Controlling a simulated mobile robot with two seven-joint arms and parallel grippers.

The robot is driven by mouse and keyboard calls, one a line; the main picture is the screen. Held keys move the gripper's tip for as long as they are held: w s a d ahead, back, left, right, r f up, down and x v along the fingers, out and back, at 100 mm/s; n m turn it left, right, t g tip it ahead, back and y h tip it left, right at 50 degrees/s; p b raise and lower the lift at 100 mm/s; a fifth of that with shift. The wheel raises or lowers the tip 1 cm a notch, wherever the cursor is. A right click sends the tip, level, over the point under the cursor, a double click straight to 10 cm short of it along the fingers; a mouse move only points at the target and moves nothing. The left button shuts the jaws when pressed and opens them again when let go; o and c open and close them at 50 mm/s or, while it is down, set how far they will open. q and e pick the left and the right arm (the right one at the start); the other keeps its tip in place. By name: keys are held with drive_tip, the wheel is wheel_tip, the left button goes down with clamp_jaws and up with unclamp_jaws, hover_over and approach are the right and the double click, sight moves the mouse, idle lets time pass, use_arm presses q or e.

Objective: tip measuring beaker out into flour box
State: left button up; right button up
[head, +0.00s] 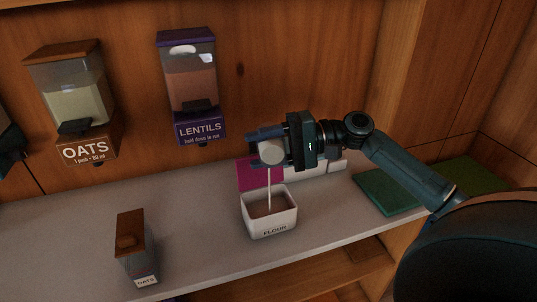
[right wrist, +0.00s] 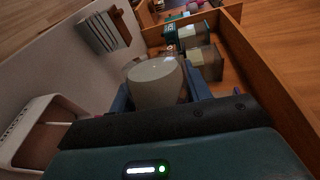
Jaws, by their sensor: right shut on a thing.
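My right gripper (head: 262,147) is shut on the measuring beaker (head: 271,151), a small pale cup. The gripper holds it tipped above the flour box (head: 272,230). A thin whitish stream runs from the beaker down into the box. The flour box is white, open-topped and labelled FLOUR, with brownish contents inside. In the right wrist view the beaker (right wrist: 156,84) sits between the blue fingers, its inside hidden. The flour box (right wrist: 22,130) shows at the left there. My left gripper is not in view.
OATS (head: 86,149) and LENTILS (head: 200,129) dispensers hang on the wooden wall. A small OATS container (head: 136,250) stands on the grey counter (head: 70,225) at the front left. A magenta card (head: 245,176) stands behind the box. A green mat (head: 385,192) lies right.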

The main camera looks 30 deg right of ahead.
drive_tip(key=shift+w+d+r+m+g+y, duration=0.15)
drive_tip(key=shift+w+r+m, duration=0.25)
drive_tip(key=shift+m, duration=0.55)
drive_tip(key=shift+w+d+r+m+g+y, duration=0.15)
drive_tip(key=shift+w+r+m, duration=0.2)
drive_tip(key=shift+m, duration=0.6)
idle(1.4)
drive_tip(key=shift+w+d+r+m+y, duration=0.15)
drive_tip(key=shift+w+r+m, duration=0.1)
drive_tip(key=shift+m, duration=0.45)
drive_tip(key=shift+w+d+r+m+y, duration=0.15)
drive_tip(key=shift+w+r+m, duration=0.1)
drive_tip(key=shift+m, duration=0.45)
idle(1.0)
drive_tip(key=shift+f, duration=0.1)
